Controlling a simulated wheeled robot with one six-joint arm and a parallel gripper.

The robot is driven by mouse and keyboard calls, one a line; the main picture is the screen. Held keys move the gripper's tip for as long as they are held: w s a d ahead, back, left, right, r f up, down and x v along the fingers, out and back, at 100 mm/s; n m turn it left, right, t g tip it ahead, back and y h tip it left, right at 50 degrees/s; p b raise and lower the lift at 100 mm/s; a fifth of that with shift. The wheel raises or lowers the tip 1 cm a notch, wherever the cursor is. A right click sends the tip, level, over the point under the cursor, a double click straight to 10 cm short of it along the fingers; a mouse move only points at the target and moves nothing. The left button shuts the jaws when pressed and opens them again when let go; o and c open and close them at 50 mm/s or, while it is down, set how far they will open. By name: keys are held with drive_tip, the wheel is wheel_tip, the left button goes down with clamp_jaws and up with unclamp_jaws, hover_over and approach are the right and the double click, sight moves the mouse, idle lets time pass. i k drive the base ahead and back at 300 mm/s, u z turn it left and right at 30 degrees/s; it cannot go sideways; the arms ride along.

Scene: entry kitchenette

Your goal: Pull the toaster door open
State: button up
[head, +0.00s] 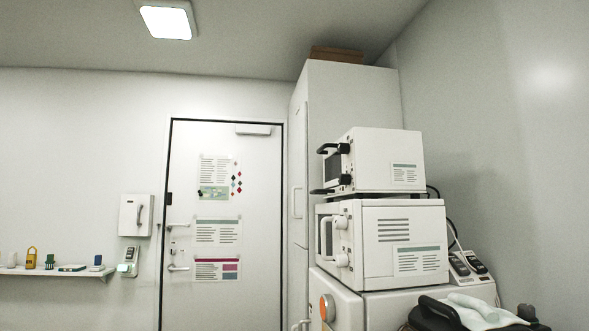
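The toaster (388,160) looks to be the upper white box with black fittings, standing on top of a larger white appliance. I see it from its side, so its front, facing left, shows only as a narrow dark strip. A black handle (328,148) sticks out from the top of that front. A black bar (322,191) sticks out at its bottom edge. The door looks closed, but the steep angle makes this hard to tell. My gripper is not in view.
The white appliance (405,240) below has a pale handle and knobs. A tall white cabinet (345,100) stands behind. At the lower right are a black object (440,312) and a pale cloth (478,310). A shelf (55,272) and a door (260,220) are left.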

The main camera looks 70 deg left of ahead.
sight(333, 163)
drive_tip(key=u, duration=2.05)
